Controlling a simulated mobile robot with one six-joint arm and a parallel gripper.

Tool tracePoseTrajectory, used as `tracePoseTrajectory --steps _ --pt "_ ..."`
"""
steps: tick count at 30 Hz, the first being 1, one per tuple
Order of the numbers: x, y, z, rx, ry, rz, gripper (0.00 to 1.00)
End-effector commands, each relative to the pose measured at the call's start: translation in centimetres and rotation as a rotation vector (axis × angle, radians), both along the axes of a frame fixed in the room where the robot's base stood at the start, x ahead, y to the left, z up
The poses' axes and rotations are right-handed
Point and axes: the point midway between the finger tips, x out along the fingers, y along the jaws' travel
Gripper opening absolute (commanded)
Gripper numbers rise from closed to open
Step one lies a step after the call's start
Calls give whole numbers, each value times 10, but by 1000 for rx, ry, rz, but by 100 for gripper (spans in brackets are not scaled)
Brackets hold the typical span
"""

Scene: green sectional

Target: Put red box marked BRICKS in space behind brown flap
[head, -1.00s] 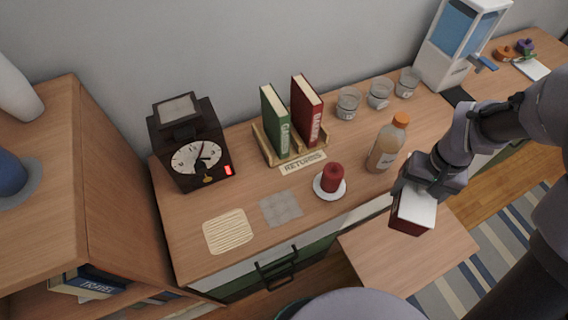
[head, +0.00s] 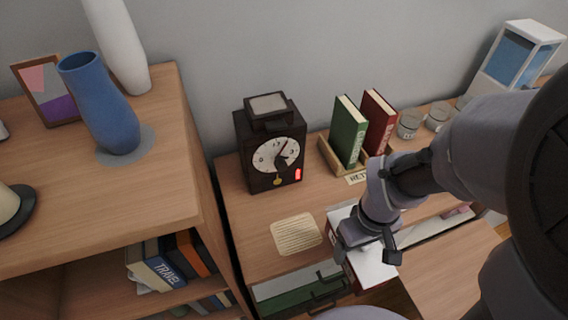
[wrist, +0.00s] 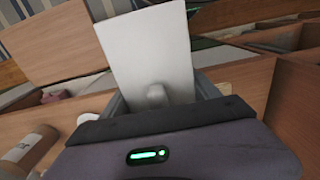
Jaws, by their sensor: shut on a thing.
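My gripper (head: 368,246) is shut on a box with a broad white face (head: 374,268) and a dark red side, held over the front edge of the dresser. Its lettering is too small to read. In the wrist view the white face of the box (wrist: 150,50) rises between the jaws of my gripper (wrist: 157,97). A flat brown wooden panel, seemingly the flap (head: 452,272), juts out level from the dresser front, right of the box. It also shows at the upper left of the wrist view (wrist: 60,42).
A dark clock (head: 270,150), a striped mat (head: 297,234) and a holder with a green book (head: 348,130) and a red book (head: 377,120) stand on the dresser. A shelf unit (head: 190,150) with a blue vase (head: 100,105) rises at left.

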Motion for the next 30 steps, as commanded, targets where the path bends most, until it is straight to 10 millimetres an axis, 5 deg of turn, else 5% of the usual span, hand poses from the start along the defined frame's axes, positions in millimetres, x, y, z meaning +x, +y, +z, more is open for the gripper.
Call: tracePoseTrajectory --steps 14,30 --pt "24 14 0 1 1 6 14" --pt "122 66 -16 1 -2 6 14"
